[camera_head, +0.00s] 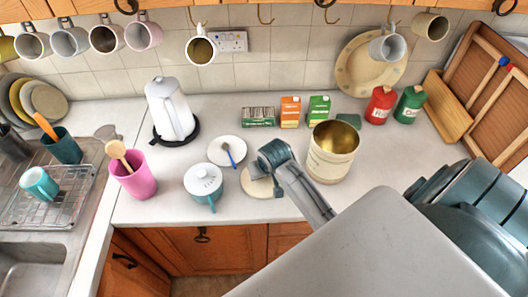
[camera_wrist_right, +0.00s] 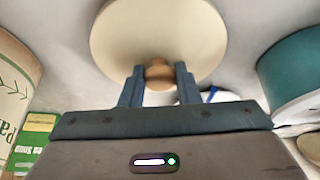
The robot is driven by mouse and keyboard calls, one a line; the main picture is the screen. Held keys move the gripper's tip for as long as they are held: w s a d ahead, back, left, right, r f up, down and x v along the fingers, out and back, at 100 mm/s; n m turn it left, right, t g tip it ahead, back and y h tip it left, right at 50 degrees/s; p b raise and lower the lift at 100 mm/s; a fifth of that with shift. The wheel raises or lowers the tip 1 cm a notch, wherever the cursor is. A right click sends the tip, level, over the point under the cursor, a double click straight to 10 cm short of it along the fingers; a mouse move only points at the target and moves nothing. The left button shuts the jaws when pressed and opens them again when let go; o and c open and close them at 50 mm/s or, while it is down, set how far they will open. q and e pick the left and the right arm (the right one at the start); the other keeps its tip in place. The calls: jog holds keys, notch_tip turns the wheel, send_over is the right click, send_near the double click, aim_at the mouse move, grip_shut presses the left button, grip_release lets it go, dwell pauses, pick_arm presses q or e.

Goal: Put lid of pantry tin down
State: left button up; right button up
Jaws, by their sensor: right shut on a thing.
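The lid (camera_head: 262,189) of the pantry tin is a round cream disc, seen in the head view low over or on the counter, left of the tin. In the right wrist view the lid (camera_wrist_right: 158,30) fills the top middle, with a brown knob. My right gripper (camera_head: 257,172) is shut on this knob; its fingers (camera_wrist_right: 159,80) stand on either side of it. I cannot tell whether the lid touches the counter. The cream pantry tin (camera_head: 330,165) stands upright and open, gold inside, right of the lid. My left gripper is not in view.
A teal pot (camera_head: 204,188) with a white lid stands just left of the tin's lid. A white plate (camera_head: 217,151) with a blue spoon lies behind. Small boxes (camera_head: 290,112) stand at the back. Bare counter (camera_head: 255,215) shows in front of the lid.

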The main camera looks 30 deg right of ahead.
jog(key=shift+f, duration=0.1)
jog(key=o, duration=1)
jog(key=shift+s+r+b, duration=0.15)
jog(key=shift+r+b, duration=0.15)
jog(key=shift+r, duration=0.2)
jog(key=b+v, duration=0.3)
jog(key=v, duration=0.8)
jog(key=shift+s+a+r, duration=0.1)
jog(key=shift+s, duration=0.05)
